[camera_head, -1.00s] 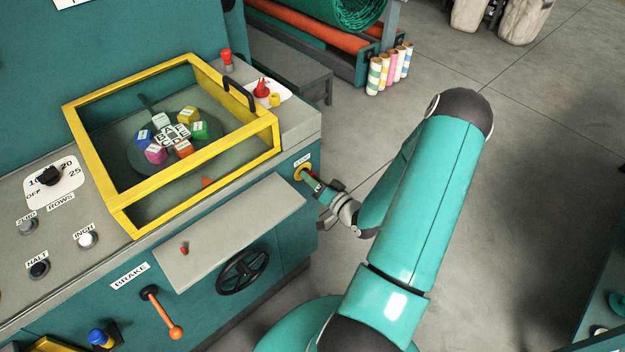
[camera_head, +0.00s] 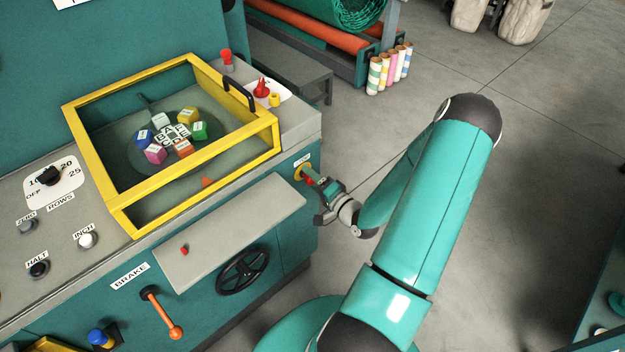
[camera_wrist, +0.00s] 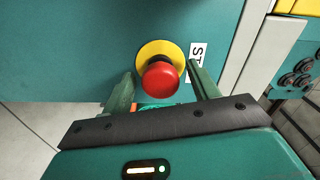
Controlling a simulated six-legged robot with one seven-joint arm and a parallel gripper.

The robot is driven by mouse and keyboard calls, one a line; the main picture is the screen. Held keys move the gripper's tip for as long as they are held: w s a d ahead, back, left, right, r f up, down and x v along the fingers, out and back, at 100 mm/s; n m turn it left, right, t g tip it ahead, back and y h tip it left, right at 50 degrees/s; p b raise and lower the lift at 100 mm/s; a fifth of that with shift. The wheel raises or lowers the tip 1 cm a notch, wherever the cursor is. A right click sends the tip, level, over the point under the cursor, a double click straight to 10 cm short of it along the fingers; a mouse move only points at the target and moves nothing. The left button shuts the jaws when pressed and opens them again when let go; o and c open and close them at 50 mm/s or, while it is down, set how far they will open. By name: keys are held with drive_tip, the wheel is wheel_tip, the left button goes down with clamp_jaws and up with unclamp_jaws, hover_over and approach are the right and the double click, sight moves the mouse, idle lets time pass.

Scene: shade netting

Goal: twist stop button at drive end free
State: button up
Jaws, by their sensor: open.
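The stop button is a red mushroom knob (camera_wrist: 160,80) on a round yellow plate (camera_wrist: 148,54) on the teal machine end panel, with a white label (camera_wrist: 198,54) beside it. In the head view its yellow plate (camera_head: 299,173) shows at the machine's right end. My gripper (camera_head: 312,178) points at the button there. In the wrist view my gripper (camera_wrist: 162,88) is open, with one finger on each side of the red knob. The fingers look apart from the knob, but the exact depth is hard to tell.
A grey shelf (camera_head: 230,232) and a black handwheel (camera_head: 242,271) sit on the machine front, left of my gripper. A yellow-framed guard (camera_head: 178,196) covers coloured blocks on top. The floor (camera_head: 530,190) to the right is mostly clear.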

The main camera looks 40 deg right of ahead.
drive_tip(key=shift+s, duration=2.5)
drive_tip(key=o, duration=0.6)
drive_tip(key=shift+c, duration=0.2)
drive_tip(key=shift+s, duration=0.1)
drive_tip(key=s, duration=1.3)
drive_tip(key=shift+s+d, duration=0.25)
drive_tip(key=shift+s, duration=0.05)
drive_tip(key=shift+w, duration=0.1)
